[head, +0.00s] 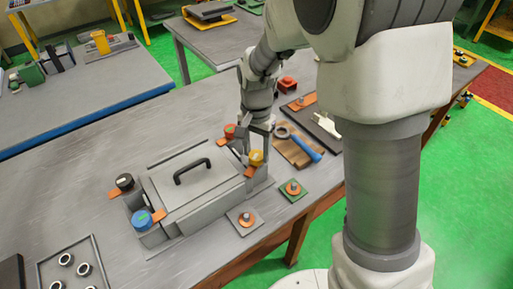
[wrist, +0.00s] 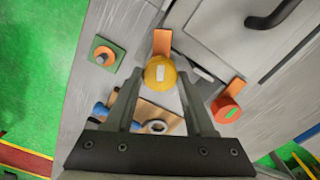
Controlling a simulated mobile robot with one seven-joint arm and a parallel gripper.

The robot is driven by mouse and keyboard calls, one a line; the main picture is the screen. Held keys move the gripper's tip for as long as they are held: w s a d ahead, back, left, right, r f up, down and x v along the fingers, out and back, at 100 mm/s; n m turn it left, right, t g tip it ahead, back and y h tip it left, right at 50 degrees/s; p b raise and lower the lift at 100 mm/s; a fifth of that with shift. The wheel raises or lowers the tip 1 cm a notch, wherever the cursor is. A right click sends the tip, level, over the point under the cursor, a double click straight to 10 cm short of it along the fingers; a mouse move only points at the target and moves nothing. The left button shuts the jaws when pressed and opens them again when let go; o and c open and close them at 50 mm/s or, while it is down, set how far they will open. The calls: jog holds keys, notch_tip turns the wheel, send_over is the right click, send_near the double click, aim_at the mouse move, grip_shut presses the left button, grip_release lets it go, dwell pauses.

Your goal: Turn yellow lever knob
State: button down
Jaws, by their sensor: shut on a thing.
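The yellow lever knob (head: 256,157) sits at the near right corner of a grey box (head: 195,182) with a black handle. In the wrist view the yellow knob (wrist: 160,73) lies between my fingertips, with its orange lever (wrist: 162,42) pointing up toward the box. My gripper (head: 258,143) comes down from above and is shut on the yellow knob. In the wrist view my gripper (wrist: 160,80) has one finger on each side of the knob. The far finger is partly hidden in the head view.
A red knob (head: 230,130), a black knob (head: 124,182) and a blue knob (head: 142,218) stand at the box's other corners. A blue-handled tool (head: 305,149) lies on a brown board right of my gripper. Two small plates with orange-based pegs (head: 293,188) lie nearby.

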jog(key=shift+w+r+m+p, duration=0.1)
jog(key=shift+m+p, duration=0.15)
jog(key=shift+m, duration=0.7)
jog(key=shift+w+r+m+p, duration=0.1)
jog(key=shift+m+p, duration=0.1)
jog(key=shift+m, duration=0.75)
jog(key=shift+c, duration=2.4)
grip_release()
jog(key=shift+o, duration=1)
jog(key=shift+s, duration=0.1)
jog(key=shift+f, duration=0.1)
